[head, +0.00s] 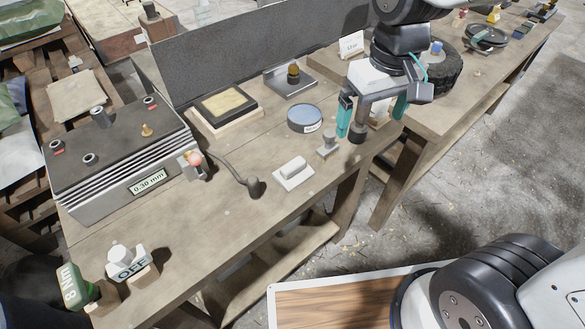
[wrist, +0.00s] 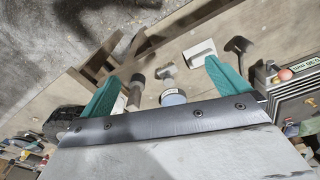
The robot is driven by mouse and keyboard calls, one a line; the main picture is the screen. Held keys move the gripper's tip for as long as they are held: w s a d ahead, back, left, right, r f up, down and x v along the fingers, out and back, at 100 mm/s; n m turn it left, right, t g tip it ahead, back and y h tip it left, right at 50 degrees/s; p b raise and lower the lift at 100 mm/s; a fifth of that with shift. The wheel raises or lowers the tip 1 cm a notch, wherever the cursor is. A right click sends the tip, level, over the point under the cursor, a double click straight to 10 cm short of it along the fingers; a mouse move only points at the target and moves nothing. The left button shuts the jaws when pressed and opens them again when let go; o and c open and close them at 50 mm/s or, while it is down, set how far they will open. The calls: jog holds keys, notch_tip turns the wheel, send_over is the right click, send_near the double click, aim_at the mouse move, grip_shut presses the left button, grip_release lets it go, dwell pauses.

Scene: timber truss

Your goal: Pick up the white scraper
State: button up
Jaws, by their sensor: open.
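A white flat plate with a raised white block on top, which looks like the white scraper (head: 293,172), lies on the workbench near its front edge. It also shows at the top of the wrist view (wrist: 199,53), just beyond the right fingertip. My gripper (head: 373,118) is open and empty, with teal fingers apart, above the right part of the bench. In the head view it is to the right of the scraper and farther back. The wrist view shows both fingers of the gripper (wrist: 161,70), with a grey T-shaped piece between them in the picture.
The grey T-shaped piece (head: 328,143) and a round blue-topped tin (head: 305,118) stand between scraper and gripper. A dark-ended tool (head: 357,133) stands under the gripper. A finned box (head: 122,160) fills the bench's left.

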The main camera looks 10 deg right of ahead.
jog(key=w+a+f+n, duration=0.2)
jog(key=w+a+f, duration=0.2)
jog(key=a+f, duration=0.2)
jog(key=n, duration=0.1)
send_over(293, 164)
jog(key=shift+g, duration=0.3)
jog(key=f, duration=0.7)
jog(key=shift+s+d, duration=0.1)
jog(key=shift+d, duration=0.25)
jog(key=f, duration=0.7)
jog(key=shift+a+f, duration=0.1)
jog(key=shift+a, duration=0.2)
jog(key=shift+f, duration=0.55)
jog(key=shift+w, duration=0.2)
jog(key=c, duration=0.9)
